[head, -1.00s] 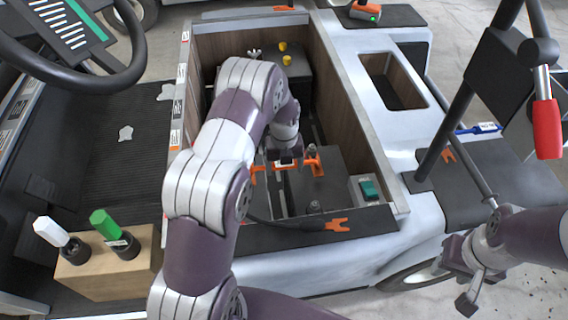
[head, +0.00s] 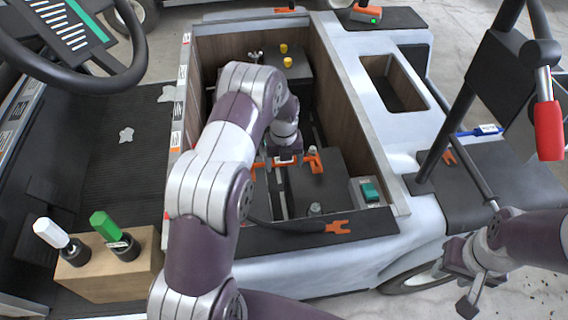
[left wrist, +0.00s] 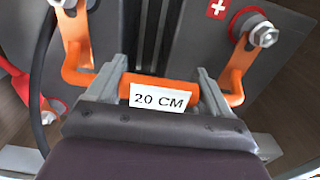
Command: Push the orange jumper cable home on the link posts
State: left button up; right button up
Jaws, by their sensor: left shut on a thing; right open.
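The orange jumper cable (left wrist: 182,86), labelled "20 CM", is in my left gripper (left wrist: 160,88), which is shut on its middle. In the left wrist view its left lug reaches up to a silver link post (left wrist: 66,4) at the top edge, and its right lug reaches to a second link post (left wrist: 263,36). I cannot tell how deep either lug sits. In the head view my left gripper (head: 285,155) is down in the cart's bay, with the jumper's orange end (head: 313,160) showing beside it. My right gripper (head: 466,284) is open and empty at the right, outside the cart.
Wooden bay walls (head: 346,120) surround the dark batteries (head: 325,188). A black cable with an orange fork end (head: 337,228) lies on the front ledge. A red-handled lever (head: 549,130) stands at right.

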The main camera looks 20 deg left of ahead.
pick_arm(q)
jog(key=shift+w+a, duration=0.3)
jog(key=shift+w, duration=0.15)
jog(key=shift+w+a, duration=0.2)
jog(key=o, duration=1.2)
notch_tip(320, 180, up, 13)
jog(key=p, duration=0.3)
jog(key=shift+f, duration=0.15)
